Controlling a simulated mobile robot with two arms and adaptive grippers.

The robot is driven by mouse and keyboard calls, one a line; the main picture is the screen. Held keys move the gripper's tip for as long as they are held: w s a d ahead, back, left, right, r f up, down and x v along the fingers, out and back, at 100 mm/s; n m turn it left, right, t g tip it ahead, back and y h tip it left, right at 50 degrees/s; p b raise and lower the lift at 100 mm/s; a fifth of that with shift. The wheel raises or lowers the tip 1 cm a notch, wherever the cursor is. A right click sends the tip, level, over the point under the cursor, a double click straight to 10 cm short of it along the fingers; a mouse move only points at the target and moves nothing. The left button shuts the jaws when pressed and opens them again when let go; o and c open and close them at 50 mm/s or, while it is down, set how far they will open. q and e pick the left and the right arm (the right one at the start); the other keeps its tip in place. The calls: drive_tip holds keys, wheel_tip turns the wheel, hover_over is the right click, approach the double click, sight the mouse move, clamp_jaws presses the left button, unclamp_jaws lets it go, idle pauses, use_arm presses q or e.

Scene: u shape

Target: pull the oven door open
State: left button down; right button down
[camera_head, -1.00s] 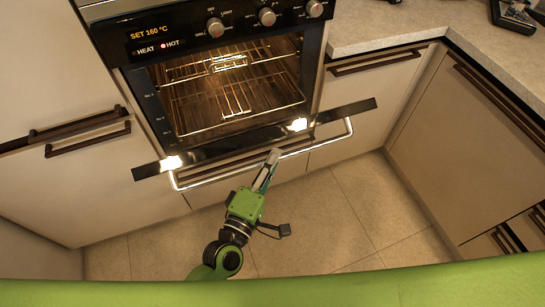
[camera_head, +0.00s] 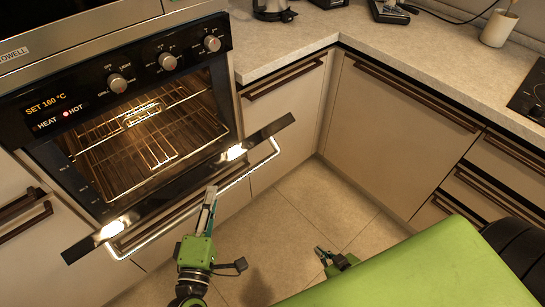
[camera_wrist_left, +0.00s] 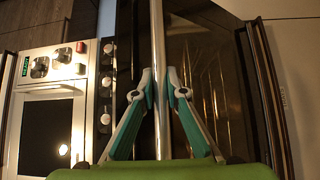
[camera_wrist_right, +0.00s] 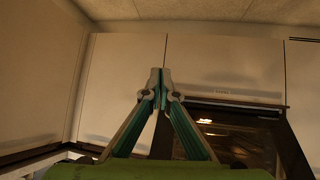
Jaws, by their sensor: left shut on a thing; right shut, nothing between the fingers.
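The black oven door (camera_head: 178,190) is partly open, its top edge tilted out from the lit oven cavity (camera_head: 150,140). A silver bar handle (camera_head: 252,168) runs along its front. My left gripper (camera_head: 211,194) is shut on the handle near its middle. In the left wrist view the handle (camera_wrist_left: 158,40) passes between its fingers. My right gripper (camera_head: 321,252) is low over the floor, to the right of the door and apart from it. In the right wrist view its fingertips (camera_wrist_right: 160,75) are together with nothing between them.
Wire racks are inside the oven. The control panel (camera_head: 130,75) reads SET 160 °C and HOT. Cabinets (camera_head: 395,130) and a worktop (camera_head: 300,38) form a corner at right. Tiled floor (camera_head: 290,215) is free in front of the oven.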

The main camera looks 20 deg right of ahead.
use_arm(q)
drive_tip(key=shift+f, duration=0.1)
use_arm(e)
drive_tip(key=w+a+r+t+y, duration=0.1)
drive_tip(key=w+r+t, duration=0.15)
drive_tip(key=r, duration=0.55)
drive_tip(key=w+a+r+t+y, duration=0.1)
drive_tip(key=w+r, duration=0.3)
drive_tip(key=r, duration=0.5)
drive_tip(key=n+t+y, duration=0.2)
drive_tip(key=t+y, duration=0.1)
drive_tip(key=t, duration=0.1)
approach(273, 158)
wheel_tip(273, 158, up, 2)
drive_tip(key=s, duration=0.1)
drive_tip(key=shift+g, duration=0.25)
drive_tip(key=x, duration=0.9)
drive_tip(key=shift+w+a+r, duration=0.15)
drive_tip(key=shift+w+a, duration=0.15)
drive_tip(key=shift+a, duration=0.1)
